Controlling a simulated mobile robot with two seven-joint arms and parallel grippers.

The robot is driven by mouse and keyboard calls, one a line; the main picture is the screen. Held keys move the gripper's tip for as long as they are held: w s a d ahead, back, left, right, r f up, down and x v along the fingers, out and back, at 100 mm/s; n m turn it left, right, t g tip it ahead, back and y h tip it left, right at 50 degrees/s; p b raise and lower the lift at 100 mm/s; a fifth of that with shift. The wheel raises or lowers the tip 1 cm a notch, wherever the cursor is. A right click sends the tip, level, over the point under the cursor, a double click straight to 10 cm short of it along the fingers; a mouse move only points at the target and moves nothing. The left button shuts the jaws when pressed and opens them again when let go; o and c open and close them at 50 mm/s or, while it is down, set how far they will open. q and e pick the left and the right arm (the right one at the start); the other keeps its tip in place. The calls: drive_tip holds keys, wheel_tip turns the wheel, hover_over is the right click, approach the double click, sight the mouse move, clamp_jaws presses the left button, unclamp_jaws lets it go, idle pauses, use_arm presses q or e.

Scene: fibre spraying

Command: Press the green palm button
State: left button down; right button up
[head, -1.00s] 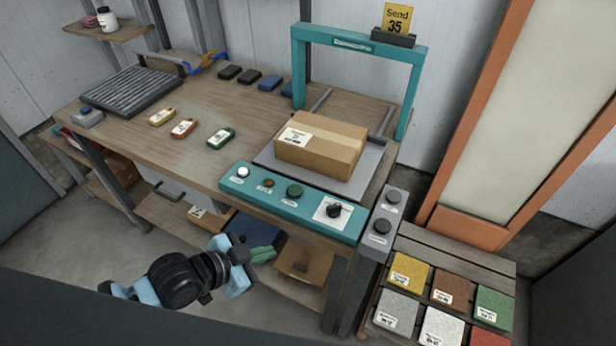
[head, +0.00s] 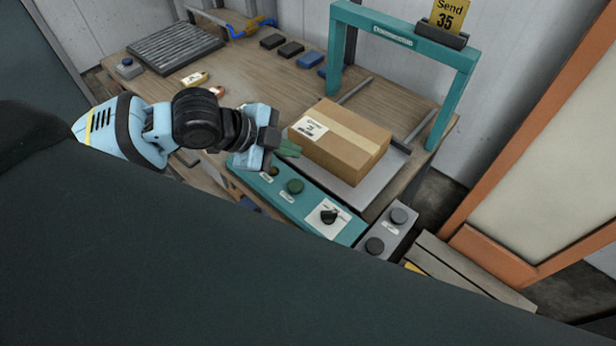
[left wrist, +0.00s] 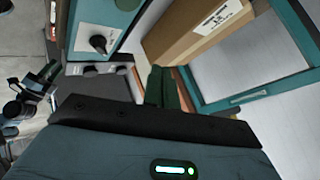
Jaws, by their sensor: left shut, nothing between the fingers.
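My left gripper (head: 290,149) is shut and empty. It appears above the left part of the panel, up and left of the green button and apart from it. Its green fingers (left wrist: 162,88) also show in the left wrist view, with the knob (left wrist: 98,43) and the cardboard box (left wrist: 197,28) beyond them. The panel's white button is hidden behind the gripper. My right gripper is out of view.
The cardboard box (head: 340,142) lies on a grey plate under the teal arch (head: 400,45), close beside my left fingers. A grey box with two dark buttons (head: 388,230) stands right of the panel. Behind are a ribbed mat (head: 176,50) and several dark and blue pieces.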

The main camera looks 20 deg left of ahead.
sight(291, 187)
use_arm(q)
drive_tip(key=shift+a+r, duration=0.1)
drive_tip(key=shift+r, duration=0.1)
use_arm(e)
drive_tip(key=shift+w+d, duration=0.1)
